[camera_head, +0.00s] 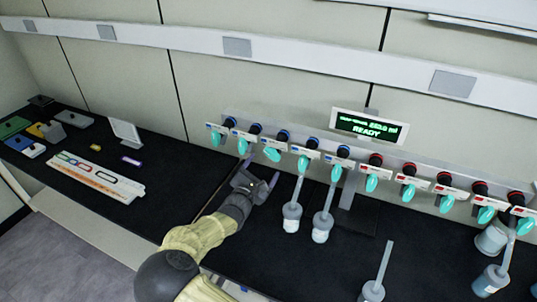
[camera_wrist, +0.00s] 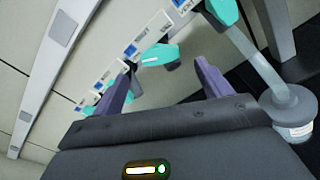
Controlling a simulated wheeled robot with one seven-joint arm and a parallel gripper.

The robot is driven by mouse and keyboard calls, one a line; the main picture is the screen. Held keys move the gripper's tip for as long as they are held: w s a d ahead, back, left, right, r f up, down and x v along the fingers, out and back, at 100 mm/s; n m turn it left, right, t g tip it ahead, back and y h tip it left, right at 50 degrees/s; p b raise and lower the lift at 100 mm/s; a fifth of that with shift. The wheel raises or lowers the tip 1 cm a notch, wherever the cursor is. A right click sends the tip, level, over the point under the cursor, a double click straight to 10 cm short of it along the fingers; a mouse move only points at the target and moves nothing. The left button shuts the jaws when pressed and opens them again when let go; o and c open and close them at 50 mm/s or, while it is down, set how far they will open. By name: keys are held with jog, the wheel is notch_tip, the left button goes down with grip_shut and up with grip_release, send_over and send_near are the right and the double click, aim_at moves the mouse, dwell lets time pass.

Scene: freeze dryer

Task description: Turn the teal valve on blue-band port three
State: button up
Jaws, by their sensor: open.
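Teal valves hang below a row of ports, with blue bands on the left and red bands on the right. Counting from the left, the third blue-band valve (camera_head: 272,154) has no flask on it. In the wrist view, what appears to be this valve (camera_wrist: 160,54) lies just beyond and between my fingertips, with no contact clearly visible. My gripper (camera_head: 261,168) is open and empty, with purple fingers; it also shows in the wrist view (camera_wrist: 166,66). The neighbouring second valve (camera_head: 242,146) is close to the left finger.
A flask (camera_head: 291,217) hangs from the fourth blue port, close right of my gripper, and another flask (camera_head: 321,226) from the fifth. A loose flask (camera_head: 373,291) stands in front. Coloured items lie on the bench at left.

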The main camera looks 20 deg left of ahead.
aim_at(271, 156)
jog(key=w, duration=0.2)
jog(key=w+p, duration=0.2)
jog(key=w, duration=0.1)
jog(key=shift+w+d, duration=0.25)
jog(key=shift+w, duration=0.1)
jog(key=c, duration=1)
